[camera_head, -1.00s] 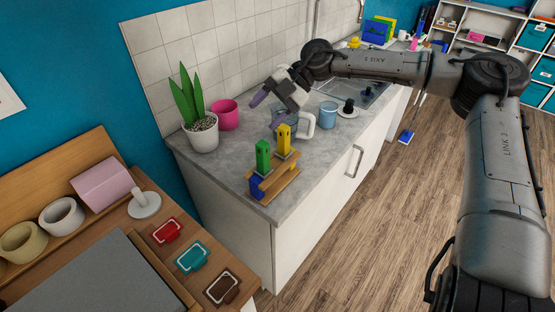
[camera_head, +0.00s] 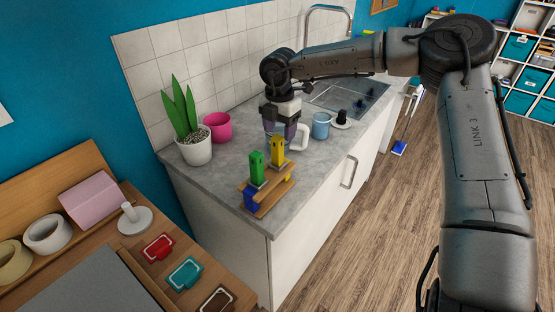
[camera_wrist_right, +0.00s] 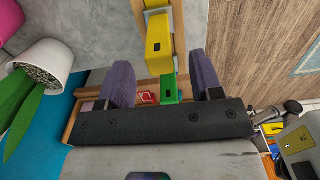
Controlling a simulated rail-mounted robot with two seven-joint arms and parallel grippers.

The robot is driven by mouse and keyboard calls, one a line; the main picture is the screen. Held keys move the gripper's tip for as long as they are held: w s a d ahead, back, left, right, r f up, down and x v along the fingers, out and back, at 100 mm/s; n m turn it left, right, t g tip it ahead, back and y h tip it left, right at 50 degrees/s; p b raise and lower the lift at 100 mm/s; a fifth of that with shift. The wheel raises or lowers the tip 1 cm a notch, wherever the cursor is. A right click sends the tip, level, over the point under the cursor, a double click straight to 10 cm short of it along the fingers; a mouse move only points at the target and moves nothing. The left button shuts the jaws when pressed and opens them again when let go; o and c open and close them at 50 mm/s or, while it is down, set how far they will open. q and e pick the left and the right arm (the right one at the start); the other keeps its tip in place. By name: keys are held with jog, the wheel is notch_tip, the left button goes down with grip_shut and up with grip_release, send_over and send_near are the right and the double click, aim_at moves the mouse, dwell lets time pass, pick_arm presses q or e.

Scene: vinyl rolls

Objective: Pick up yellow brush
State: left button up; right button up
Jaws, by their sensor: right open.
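The yellow brush (camera_head: 277,151) stands upright in a small wooden holder (camera_head: 273,197) on the counter, beside a green brush (camera_head: 257,169). My right gripper (camera_head: 281,136) points down just behind the yellow brush's top, open and empty. In the right wrist view its purple fingers (camera_wrist_right: 160,64) are spread wide. There the yellow brush (camera_wrist_right: 158,33) lines up with the gap between them, with the green brush (camera_wrist_right: 171,88) also in the gap. Whether a finger touches the yellow brush is unclear. My left gripper is out of view.
A blue piece (camera_head: 251,199) sits at the holder's front end. A white mug (camera_head: 301,137) and a blue cup (camera_head: 321,126) stand close to the right. A pink pot (camera_head: 218,127) and a potted plant (camera_head: 195,150) stand left. Bare counter (camera_head: 226,182) lies left of the holder.

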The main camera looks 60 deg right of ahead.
aim_at(279, 136)
jog(key=shift+f, duration=0.5)
jog(key=shift+f+p, duration=0.45)
notch_tip(279, 136, down, 3)
jog(key=shift+f+p, duration=0.1)
jog(key=shift+p, duration=0.55)
jog(key=shift+f, duration=0.65)
jog(key=c, duration=0.9)
jog(key=shift+c, duration=0.5)
